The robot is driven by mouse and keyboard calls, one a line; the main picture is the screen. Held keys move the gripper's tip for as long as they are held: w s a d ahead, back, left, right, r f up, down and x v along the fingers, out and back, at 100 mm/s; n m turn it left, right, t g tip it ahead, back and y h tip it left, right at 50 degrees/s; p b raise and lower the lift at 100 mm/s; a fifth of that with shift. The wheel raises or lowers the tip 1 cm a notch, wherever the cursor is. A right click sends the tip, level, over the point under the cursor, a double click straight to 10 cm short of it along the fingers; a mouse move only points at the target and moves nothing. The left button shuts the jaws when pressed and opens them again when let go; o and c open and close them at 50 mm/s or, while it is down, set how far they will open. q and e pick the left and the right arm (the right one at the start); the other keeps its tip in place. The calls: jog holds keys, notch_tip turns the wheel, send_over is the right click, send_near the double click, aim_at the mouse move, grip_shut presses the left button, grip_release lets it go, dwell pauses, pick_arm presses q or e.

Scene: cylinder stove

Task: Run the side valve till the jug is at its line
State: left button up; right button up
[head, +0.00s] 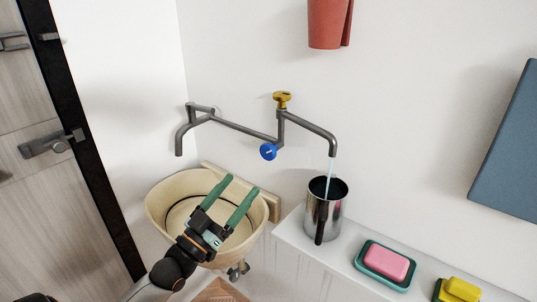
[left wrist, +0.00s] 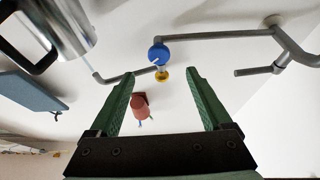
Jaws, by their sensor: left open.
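A metal jug (head: 326,208) with a dark handle stands on the white ledge under the right spout (head: 332,150). A thin stream of water runs from that spout into the jug. The water level inside cannot be made out. The pipe carries a yellow valve (head: 282,99) on top and a blue valve (head: 268,151) at the side. My left gripper (head: 231,198) is open and empty over the basin, below and left of the blue valve, touching neither valve. In the left wrist view the blue valve (left wrist: 159,54) shows beyond the fingertips. My right gripper is not in view.
A cream basin (head: 158,209) hangs on the wall under the left spout (head: 180,143). A pink soap on a teal dish (head: 371,273) and a yellow item (head: 460,290) lie right of the jug. A red holder (head: 325,24) hangs above. A door (head: 50,180) is at left.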

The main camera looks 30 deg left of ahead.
aim_at(265, 154)
pick_arm(q)
jog(key=p+x, duration=0.1)
jog(key=x, duration=1)
jog(key=shift+w+d+r, duration=0.2)
jog(key=shift+w, duration=0.15)
jog(key=shift+c, duration=0.2)
grip_shut()
jog(key=shift+m+h, duration=0.4)
jog(key=shift+m, duration=0.2)
jog(key=m+h, duration=0.2)
jog(key=m, duration=0.2)
jog(key=shift+g, duration=0.4)
jog(key=shift+a+m+g+h+p, duration=0.1)
jog(key=shift+m+g+h+p, duration=0.2)
jog(key=shift+m+h, duration=0.75)
jog(key=shift+m+g+h+p, duration=0.1)
jog(key=shift+m+g+h, duration=0.25)
jog(key=shift+m, duration=1.7)
